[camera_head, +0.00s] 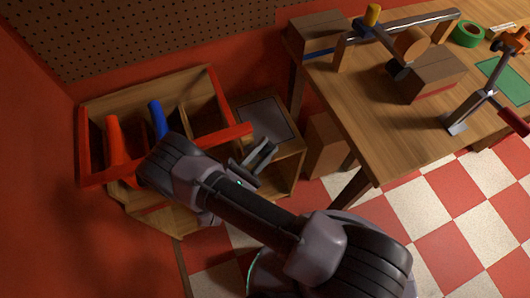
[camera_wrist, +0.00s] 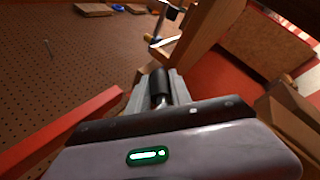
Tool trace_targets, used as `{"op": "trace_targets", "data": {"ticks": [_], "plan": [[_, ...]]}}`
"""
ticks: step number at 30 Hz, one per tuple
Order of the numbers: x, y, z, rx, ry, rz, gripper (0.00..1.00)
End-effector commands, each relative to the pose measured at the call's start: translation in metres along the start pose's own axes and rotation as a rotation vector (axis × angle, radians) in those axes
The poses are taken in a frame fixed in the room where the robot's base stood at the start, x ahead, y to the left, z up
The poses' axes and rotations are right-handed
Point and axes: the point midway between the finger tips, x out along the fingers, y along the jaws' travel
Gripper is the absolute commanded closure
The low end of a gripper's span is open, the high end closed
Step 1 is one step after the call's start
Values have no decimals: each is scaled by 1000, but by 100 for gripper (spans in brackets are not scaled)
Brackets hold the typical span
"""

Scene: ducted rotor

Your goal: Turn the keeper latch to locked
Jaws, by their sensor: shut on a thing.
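My gripper (camera_wrist: 160,88) is shut on a short black cylindrical handle (camera_wrist: 160,80) with a shiny metal part at its near end. The handle appears to be the keeper latch, but its mount and lock position are hidden. In the head view my gripper (camera_head: 260,155) is at the right end of a red bar (camera_head: 215,143), over the wooden cabinet. My wrist hides part of the cabinet there. The red bar also runs up from the lower left in the wrist view (camera_wrist: 65,130).
The wooden bin (camera_head: 130,102) holds an orange-red (camera_head: 115,140) and a blue (camera_head: 158,118) cylindrical thing. A grey panel (camera_head: 268,118) tops the cabinet on the right. A workbench (camera_head: 345,95) with tools and blocks stands farther right. Checkered floor (camera_head: 430,210) lies open in front.

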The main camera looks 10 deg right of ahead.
Motion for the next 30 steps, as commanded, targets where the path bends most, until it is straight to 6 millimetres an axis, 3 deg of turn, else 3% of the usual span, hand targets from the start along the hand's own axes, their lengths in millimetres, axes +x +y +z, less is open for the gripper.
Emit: {"op": "trace_targets", "data": {"ticks": [23,24,26,30], "plan": [[0,2,3,-34,-48,70,100],[0,2,3,-34,-48,70,67],[0,2,3,-34,-48,70,55],[0,2,3,-33,-47,70,53]]}}
